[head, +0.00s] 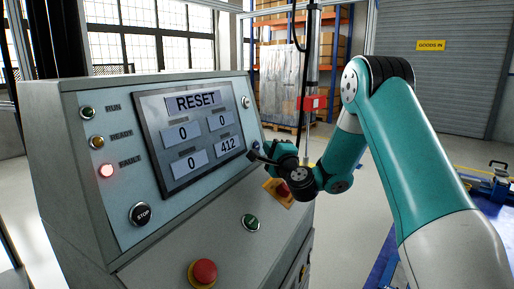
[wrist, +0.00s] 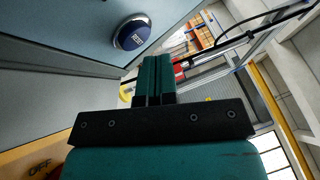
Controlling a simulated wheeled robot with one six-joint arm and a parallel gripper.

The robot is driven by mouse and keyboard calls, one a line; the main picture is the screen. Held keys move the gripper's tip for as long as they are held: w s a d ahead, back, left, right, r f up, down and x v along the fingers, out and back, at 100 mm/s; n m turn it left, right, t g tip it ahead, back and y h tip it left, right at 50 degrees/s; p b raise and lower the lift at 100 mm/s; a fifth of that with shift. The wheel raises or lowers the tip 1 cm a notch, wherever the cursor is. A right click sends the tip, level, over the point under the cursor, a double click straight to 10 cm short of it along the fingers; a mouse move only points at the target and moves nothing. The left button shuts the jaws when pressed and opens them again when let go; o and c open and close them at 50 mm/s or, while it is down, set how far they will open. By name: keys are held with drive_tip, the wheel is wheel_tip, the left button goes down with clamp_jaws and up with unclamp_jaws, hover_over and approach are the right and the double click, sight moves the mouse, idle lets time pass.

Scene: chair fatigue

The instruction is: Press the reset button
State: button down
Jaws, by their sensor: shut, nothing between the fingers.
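The reset button (wrist: 132,32) is a round blue button in a pale ring, on the console's blue-grey face in the wrist view. Its lettering appears to read RESET. My gripper (wrist: 154,62) is shut and empty. Its fingertips are below and slightly right of the button in that view, apart from it as far as I can see. In the head view my gripper (head: 255,157) is close to the right edge of the console (head: 110,225). It and my wrist cover part of that edge, and I cannot clearly make out the reset button there.
The console screen (head: 195,140) reads RESET, with 412 at lower right. The fault lamp (head: 106,171) glows red. A black stop button (head: 139,214), a green button (head: 250,223) and a red mushroom button (head: 203,272) are nearby. A red knob on an orange plate (head: 271,189) lies below my gripper.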

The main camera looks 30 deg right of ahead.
drive_tip(key=shift+w+a, duration=0.1)
drive_tip(key=shift+w+a+f+p, duration=0.15)
drive_tip(key=shift+w+p, duration=0.1)
drive_tip(key=shift+p, duration=0.15)
drive_tip(key=shift+w+a+p, duration=0.2)
drive_tip(key=shift+w+p, duration=0.1)
drive_tip(key=shift+p, duration=0.05)
idle(0.6)
drive_tip(key=shift+s+d, duration=0.1)
drive_tip(key=shift+s+d+b, duration=0.2)
drive_tip(key=shift+s+b, duration=0.1)
drive_tip(key=shift+b, duration=0.35)
drive_tip(key=shift+s+d, duration=0.1)
drive_tip(key=shift+s, duration=0.15)
